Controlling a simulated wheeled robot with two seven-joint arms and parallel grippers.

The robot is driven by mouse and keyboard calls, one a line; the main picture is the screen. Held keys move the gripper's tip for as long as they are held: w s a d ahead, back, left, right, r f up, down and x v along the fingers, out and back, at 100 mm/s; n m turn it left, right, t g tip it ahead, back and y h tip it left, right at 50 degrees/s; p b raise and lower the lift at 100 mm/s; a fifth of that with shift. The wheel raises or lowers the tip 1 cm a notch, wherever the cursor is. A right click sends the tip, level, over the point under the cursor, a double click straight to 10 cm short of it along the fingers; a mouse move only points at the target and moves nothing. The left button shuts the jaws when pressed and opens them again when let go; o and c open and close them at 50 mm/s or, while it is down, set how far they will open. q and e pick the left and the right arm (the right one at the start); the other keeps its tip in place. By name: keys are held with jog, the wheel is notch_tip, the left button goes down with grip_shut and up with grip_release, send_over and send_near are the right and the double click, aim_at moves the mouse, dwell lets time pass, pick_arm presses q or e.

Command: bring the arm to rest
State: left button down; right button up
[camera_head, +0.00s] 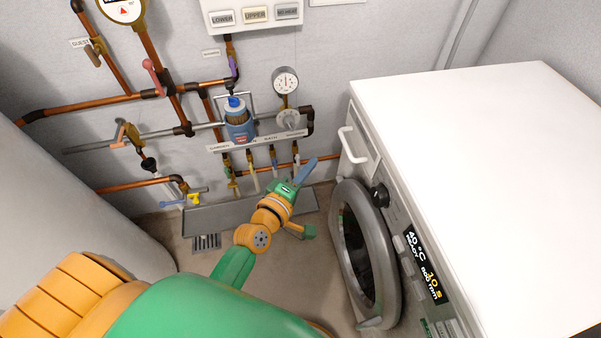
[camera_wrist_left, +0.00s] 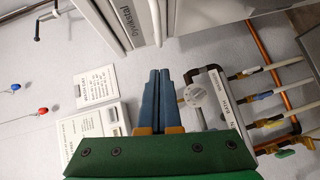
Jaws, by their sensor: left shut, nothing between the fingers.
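My left gripper (camera_head: 308,168) is at the end of my green and orange arm, in front of the wall pipework and left of the washing machine. Its two blue fingers are together and hold nothing. In the left wrist view the shut blue fingers (camera_wrist_left: 160,75) point toward the wall, with nothing between them. My right gripper is in neither view.
Copper pipes (camera_head: 110,102), gauges and several valves line the wall. A grey trough (camera_head: 230,214) lies below the pipes. Some floor (camera_head: 305,280) is clear.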

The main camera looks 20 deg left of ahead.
pick_arm(q)
jog(key=s+a+f+m+g+p, duration=0.15)
jog(key=s+f+m+g, duration=0.25)
jog(key=s+f, duration=0.45)
jog(key=s+d+f+m+g+p, duration=0.15)
jog(key=s+f+m+g, duration=0.35)
jog(key=f, duration=0.6)
jog(key=s+a+f+m+g+y, duration=0.1)
jog(key=s+a+f+m+g, duration=0.1)
jog(key=s, duration=0.5)
jog(key=s+a+f+m+g+y+p, duration=0.1)
jog(key=s+a+f+m+g, duration=0.1)
jog(key=s, duration=0.6)
jog(key=s+a+f+m+g+p, duration=0.1)
jog(key=s+f+m+g, duration=0.1)
jog(key=s+f+m, duration=0.2)
jog(key=s+f, duration=0.1)
jog(key=s, duration=0.2)
jog(key=shift+s+a+f+y, duration=0.35)
jog(key=shift+a+y, duration=0.05)
